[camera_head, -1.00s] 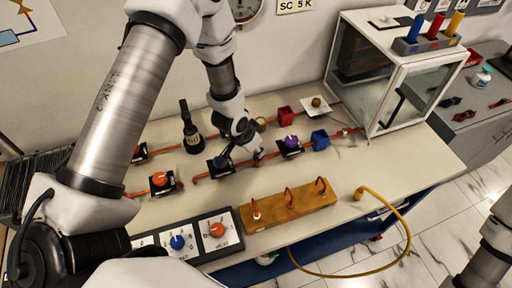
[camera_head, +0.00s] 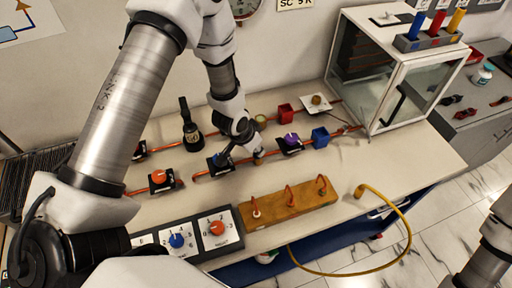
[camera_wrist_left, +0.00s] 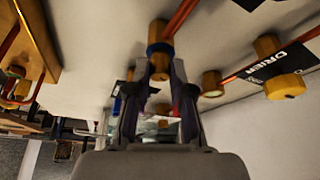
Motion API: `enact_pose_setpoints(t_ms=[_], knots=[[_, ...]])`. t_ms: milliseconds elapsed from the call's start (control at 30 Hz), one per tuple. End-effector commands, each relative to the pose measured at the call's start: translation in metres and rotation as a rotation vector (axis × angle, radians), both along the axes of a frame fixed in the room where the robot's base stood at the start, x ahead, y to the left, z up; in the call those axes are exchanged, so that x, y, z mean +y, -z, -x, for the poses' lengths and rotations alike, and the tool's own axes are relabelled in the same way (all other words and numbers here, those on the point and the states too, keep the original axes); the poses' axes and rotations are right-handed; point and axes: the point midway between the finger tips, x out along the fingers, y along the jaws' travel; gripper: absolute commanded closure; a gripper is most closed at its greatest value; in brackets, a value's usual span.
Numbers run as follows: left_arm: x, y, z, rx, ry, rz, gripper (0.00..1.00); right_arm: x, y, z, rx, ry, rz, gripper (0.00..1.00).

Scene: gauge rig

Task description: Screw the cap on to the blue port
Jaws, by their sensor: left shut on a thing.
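My left gripper (camera_wrist_left: 160,75) is shut on a small brass cap (camera_wrist_left: 159,68), held between the two fingertips in the left wrist view. The blue port (camera_wrist_left: 159,47) shows as a blue ring on a brass fitting directly beyond the cap, in line with it. The cap appears to meet the ring, but I cannot tell how far it is threaded. In the head view my left gripper (camera_head: 249,146) reaches down to the bench, next to the brass fitting (camera_head: 259,157) at the end of a copper pipe. The fingers partly hide the cap there. My right gripper is out of view.
A wooden block (camera_head: 300,204) with copper hooks and a control panel (camera_head: 198,240) lie nearer. A glass cabinet (camera_head: 400,80) stands right.

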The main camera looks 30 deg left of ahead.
Motion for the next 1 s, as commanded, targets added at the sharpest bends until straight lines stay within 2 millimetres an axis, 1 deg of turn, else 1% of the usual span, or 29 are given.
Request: enact_pose_setpoints(t_ms=[433, 633, 667, 700, 733, 1000], knots=[[0.000, 0.000, 0.000, 0.000, 0.005, 0.000, 1.00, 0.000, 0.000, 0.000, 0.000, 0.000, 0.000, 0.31], [0.000, -0.002, 0.000, 0.000, 0.185, 0.001, 1.00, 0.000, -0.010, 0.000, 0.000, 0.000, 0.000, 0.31], [0.000, -0.001, 0.000, 0.000, 0.200, 0.001, 0.75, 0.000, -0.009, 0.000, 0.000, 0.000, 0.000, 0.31], [0.000, 0.001, 0.000, 0.001, 0.196, 0.000, 0.61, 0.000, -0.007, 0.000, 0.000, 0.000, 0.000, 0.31], [0.000, 0.001, 0.000, 0.001, 0.195, 0.000, 0.50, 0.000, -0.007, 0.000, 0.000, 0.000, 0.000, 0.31], [0.000, 0.000, 0.000, 0.000, 0.193, 0.001, 0.49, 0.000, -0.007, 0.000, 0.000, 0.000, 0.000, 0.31]])
